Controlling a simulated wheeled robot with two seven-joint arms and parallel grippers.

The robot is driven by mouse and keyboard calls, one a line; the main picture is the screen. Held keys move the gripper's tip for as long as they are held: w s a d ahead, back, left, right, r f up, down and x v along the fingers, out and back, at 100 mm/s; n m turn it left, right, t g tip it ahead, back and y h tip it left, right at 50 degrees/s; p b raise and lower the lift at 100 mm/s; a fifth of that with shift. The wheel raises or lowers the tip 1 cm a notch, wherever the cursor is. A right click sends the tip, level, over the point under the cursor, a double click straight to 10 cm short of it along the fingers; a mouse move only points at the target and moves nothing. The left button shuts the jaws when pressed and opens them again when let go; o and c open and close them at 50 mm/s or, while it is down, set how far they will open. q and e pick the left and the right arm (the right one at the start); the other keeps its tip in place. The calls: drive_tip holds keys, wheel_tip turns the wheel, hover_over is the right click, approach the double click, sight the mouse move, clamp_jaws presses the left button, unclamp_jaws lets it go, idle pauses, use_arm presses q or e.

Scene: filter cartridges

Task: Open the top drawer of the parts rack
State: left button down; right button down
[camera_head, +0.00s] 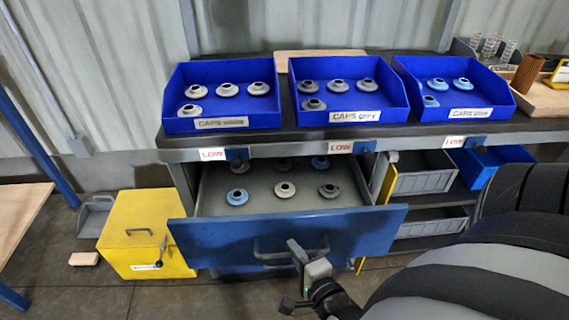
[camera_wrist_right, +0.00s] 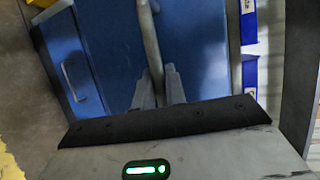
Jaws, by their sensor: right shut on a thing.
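The top drawer (camera_head: 220,230) of the parts rack (camera_head: 184,185) is pulled out, and its blue front stands well forward of the rack. Several grey and pale-blue caps (camera_head: 285,189) lie inside on its grey floor. My right gripper (camera_head: 297,255) is at the drawer front, shut on its grey bar handle (camera_head: 268,256). In the right wrist view the fingers (camera_wrist_right: 158,88) sit on either side of the handle bar (camera_wrist_right: 148,35). My left gripper is not in view.
Blue bins (camera_head: 222,124) of caps stand along the rack top. A yellow box (camera_head: 150,235) stands on the floor left of the drawer. Grey bins (camera_head: 422,182) fill shelves at right. A lower drawer handle (camera_wrist_right: 75,82) shows in the wrist view.

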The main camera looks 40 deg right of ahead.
drive_tip(key=shift+s+a, duration=0.15)
drive_tip(key=shift+s, duration=0.05)
drive_tip(key=c, duration=1.5)
unclamp_jaws()
drive_tip(key=shift+o, duration=0.2)
drive_tip(key=shift+s, duration=0.1)
drive_tip(key=v, duration=0.7)
drive_tip(key=shift+s, duration=0.15)
drive_tip(key=shift+r, duration=0.1)
